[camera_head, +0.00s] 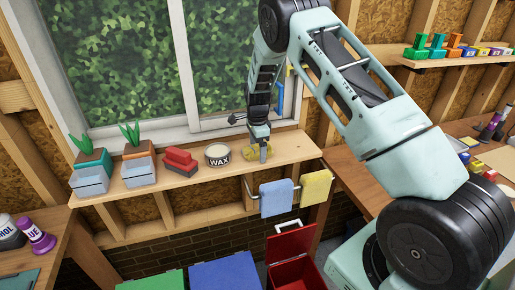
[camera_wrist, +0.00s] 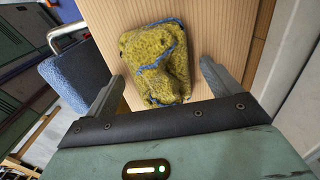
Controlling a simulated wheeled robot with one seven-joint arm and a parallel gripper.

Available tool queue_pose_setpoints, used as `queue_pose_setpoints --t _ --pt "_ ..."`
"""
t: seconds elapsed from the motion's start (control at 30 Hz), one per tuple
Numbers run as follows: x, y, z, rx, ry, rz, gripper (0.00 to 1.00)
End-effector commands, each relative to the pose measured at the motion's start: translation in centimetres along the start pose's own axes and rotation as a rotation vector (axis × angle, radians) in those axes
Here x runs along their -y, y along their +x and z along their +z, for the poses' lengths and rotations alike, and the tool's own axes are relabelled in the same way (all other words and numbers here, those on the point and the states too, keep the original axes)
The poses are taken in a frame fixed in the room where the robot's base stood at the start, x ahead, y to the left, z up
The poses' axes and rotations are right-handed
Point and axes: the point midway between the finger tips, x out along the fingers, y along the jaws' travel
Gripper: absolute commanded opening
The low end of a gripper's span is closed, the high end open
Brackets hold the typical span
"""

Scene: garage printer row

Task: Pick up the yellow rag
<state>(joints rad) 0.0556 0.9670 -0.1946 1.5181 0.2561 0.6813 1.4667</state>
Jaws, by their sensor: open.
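The yellow rag (camera_head: 254,154) lies crumpled on the wooden windowsill shelf, to the right of the wax tin. In the wrist view the rag (camera_wrist: 156,64) shows yellow with blue edging and lies ahead of and between my two fingers. My gripper (camera_head: 263,155) is open and points down at the rag from above. In the wrist view the fingers of my gripper (camera_wrist: 162,84) stand apart, one on each side of the rag; I cannot tell whether either touches it. Part of the rag is hidden behind my gripper in the head view.
On the shelf (camera_head: 215,175) stand a wax tin (camera_head: 218,156), a red block-like brush (camera_head: 180,161) and two potted plants (camera_head: 138,145). Below its front, a rail holds a blue towel (camera_head: 276,198) and a yellow towel (camera_head: 316,188). The window (camera_head: 130,60) is close behind.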

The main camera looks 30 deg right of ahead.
Motion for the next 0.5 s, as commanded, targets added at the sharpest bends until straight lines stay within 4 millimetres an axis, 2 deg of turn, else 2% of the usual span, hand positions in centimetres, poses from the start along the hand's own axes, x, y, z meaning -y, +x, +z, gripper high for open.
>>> queue_pose_setpoints --t 0.1,0.13,0.3,0.5 --pt "0.01 0.02 0.0 0.0 0.0 0.0 0.89" --pt "0.01 0.02 0.0 0.0 0.0 0.0 0.86" --pt "0.01 0.0 -0.01 0.0 0.0 0.0 0.41" --pt "0.01 -0.03 -0.01 0.0 0.0 0.0 0.41"
